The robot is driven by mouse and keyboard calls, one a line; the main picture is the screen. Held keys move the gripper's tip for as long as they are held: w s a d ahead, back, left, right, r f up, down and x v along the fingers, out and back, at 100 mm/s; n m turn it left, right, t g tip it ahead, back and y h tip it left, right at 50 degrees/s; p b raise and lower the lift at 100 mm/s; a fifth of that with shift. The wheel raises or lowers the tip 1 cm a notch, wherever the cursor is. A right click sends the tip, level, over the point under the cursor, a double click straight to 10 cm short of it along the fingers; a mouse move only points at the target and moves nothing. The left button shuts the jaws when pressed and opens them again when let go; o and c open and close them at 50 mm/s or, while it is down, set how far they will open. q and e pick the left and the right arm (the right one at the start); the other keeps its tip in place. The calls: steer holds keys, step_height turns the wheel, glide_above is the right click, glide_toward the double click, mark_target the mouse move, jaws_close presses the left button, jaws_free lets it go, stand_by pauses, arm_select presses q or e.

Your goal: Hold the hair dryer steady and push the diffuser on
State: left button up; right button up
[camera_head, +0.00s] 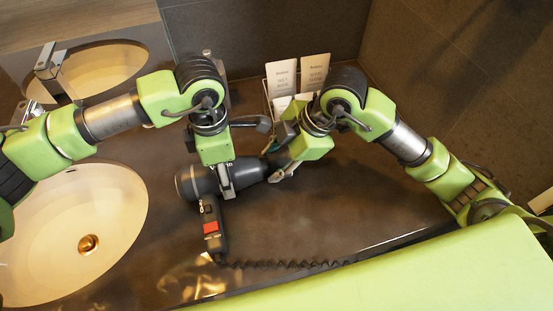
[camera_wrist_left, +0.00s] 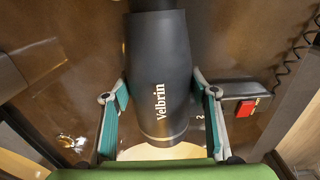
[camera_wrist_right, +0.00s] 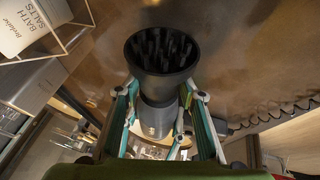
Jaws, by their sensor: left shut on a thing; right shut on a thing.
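The black hair dryer (camera_head: 198,182) lies across the counter with its handle and red switch (camera_head: 211,228) toward the front. My left gripper (camera_head: 228,188) is shut around its barrel; the left wrist view shows the lettered barrel (camera_wrist_left: 160,75) between the fingers. My right gripper (camera_head: 284,172) is at the dryer's right end, shut on the diffuser. The right wrist view shows the black diffuser (camera_wrist_right: 162,50), its pronged bowl facing up in that picture, and a grey cylinder below it between the fingers. The joint between diffuser and dryer is partly hidden, so I cannot tell how far it is seated.
A round basin (camera_head: 85,205) is at the left. The coiled cord (camera_head: 290,264) runs along the front edge. The counter to the right is clear.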

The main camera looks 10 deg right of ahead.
steer(key=shift+a, duration=0.7)
steer(key=shift+d, duration=0.15)
stand_by(0.3)
steer(key=shift+d, duration=0.75)
stand_by(1.3)
steer(key=shift+a, duration=0.9)
stand_by(0.3)
steer(key=o, duration=1.1)
steer(key=shift+r, duration=0.1)
steer(key=shift+a, duration=0.1)
